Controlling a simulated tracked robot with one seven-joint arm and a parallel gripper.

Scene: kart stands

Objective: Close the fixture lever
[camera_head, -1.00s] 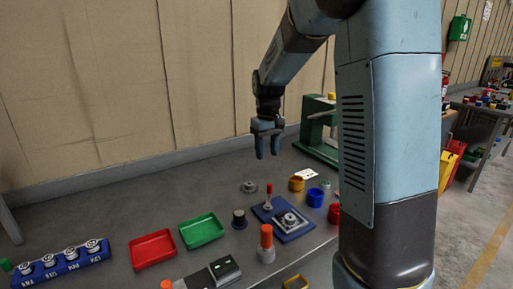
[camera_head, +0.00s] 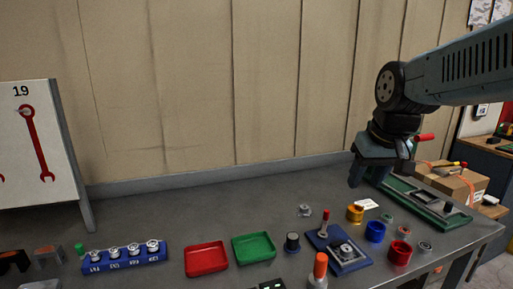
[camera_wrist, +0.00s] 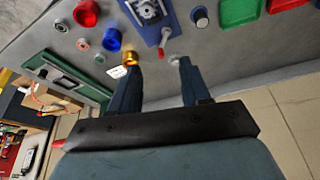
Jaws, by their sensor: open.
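The fixture is a blue plate (camera_head: 351,265) with a metal clamp block (camera_head: 343,250) on it, on the bench right of centre. Its lever with a red handle (camera_head: 325,216) stands upright at the plate's back left corner. In the wrist view the blue plate (camera_wrist: 171,22) is at the top, and the red lever handle (camera_wrist: 161,53) points toward the gripper. My gripper (camera_head: 378,184) is open and empty, above the back right of the bench, clear of the lever. In the wrist view the fingers (camera_wrist: 157,64) are spread wide, with nothing between them.
Yellow (camera_head: 355,213), blue (camera_head: 375,231) and red (camera_head: 400,252) cups stand right of the fixture. A black knob (camera_head: 292,242), a green tray (camera_head: 254,248) and a red tray (camera_head: 206,258) are left of it. An orange-topped post (camera_head: 320,266) stands in front. A green fixture (camera_head: 418,202) lies at right.

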